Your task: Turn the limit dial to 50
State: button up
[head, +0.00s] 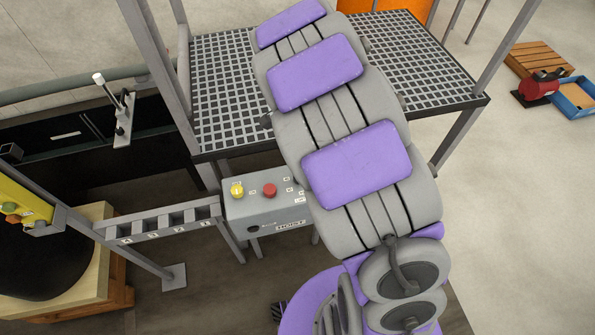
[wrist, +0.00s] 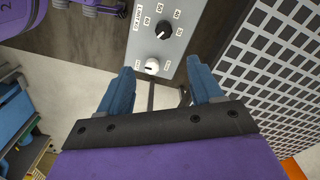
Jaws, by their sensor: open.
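In the wrist view, a black round dial (wrist: 163,29) sits on a grey panel (wrist: 180,45), with small printed marks around it. In the head view, I cannot make out the gripper or the black dial.
In the head view, a grey control box (head: 266,212) carries a yellow knob (head: 237,189) and a red button (head: 270,190). A grated platform (head: 225,80) stands behind it. A slotted grey rail (head: 155,224) lies left of the box. Open floor (head: 510,190) lies right.

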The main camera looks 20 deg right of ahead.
jog(key=f+b, duration=0.1)
jog(key=f, duration=0.5)
jog(key=f+b, duration=0.1)
jog(key=f, duration=0.5)
jog(key=w+f+b, duration=0.1)
jog(key=f, duration=0.5)
jog(key=shift+f, duration=0.1)
jog(key=c, duration=1)
